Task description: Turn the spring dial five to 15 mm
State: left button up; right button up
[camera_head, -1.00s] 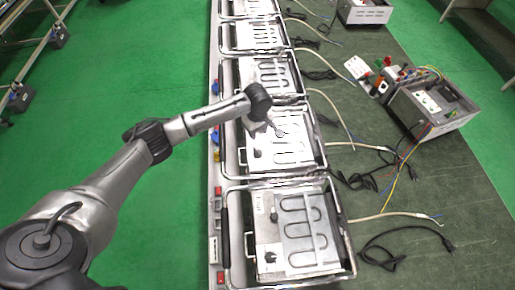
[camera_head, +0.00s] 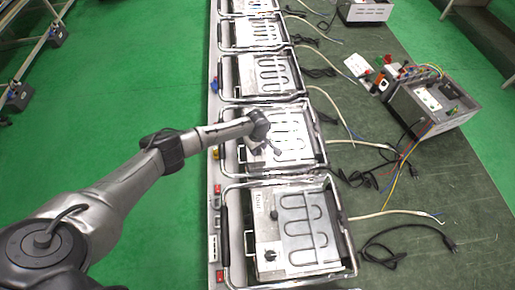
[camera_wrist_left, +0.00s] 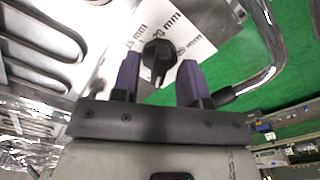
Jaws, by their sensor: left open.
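A black spring dial (camera_wrist_left: 158,56) with a pointed knob shows in the left wrist view on a white label marked in mm. Its pointer end faces down in the picture, toward the gripper. My left gripper (camera_wrist_left: 158,80) is open, with one dark finger on each side of the dial's lower part. I cannot tell whether the fingers touch it. In the head view my left gripper (camera_head: 268,148) is over the second-nearest heating element panel (camera_head: 305,158); its dial is hidden there. The number on that panel is not readable.
The nearest panel (camera_head: 266,238), labelled "four", has its own black knobs. More panels stand in a row behind. Metal tube handles (camera_wrist_left: 262,75) rise at the panel edges. Cables and a grey power box (camera_head: 432,108) lie to the right.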

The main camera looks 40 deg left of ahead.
pick_arm(q)
jog(key=shift+f, duration=0.3)
grip_shut()
dwell(0.3)
